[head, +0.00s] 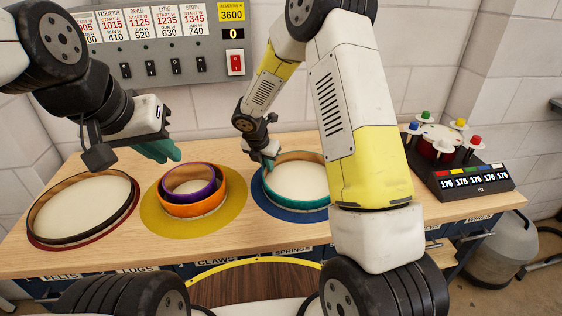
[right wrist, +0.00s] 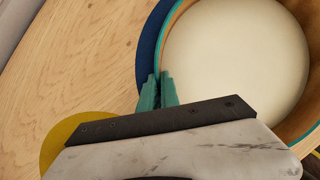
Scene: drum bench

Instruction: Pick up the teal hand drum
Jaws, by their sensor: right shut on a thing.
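The teal hand drum (head: 296,184) lies on a blue round mat (head: 268,205) at the middle right of the bench, its pale skin facing up. My right gripper (head: 267,162) is at the drum's left rim in the head view. In the right wrist view its teal fingers (right wrist: 158,90) are shut on the rim wall of the drum (right wrist: 235,60). The drum appears flat on its mat; whether it is lifted at all I cannot tell. My left gripper (head: 160,150) hangs over the left of the bench, apart from the drums; the gap between its fingers is not clear.
An orange drum (head: 190,209) with a purple one (head: 188,182) inside it sits on a yellow mat (head: 150,215). A black-rimmed drum (head: 80,210) lies on a dark red mat at the left. A switch panel (head: 205,70) is behind.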

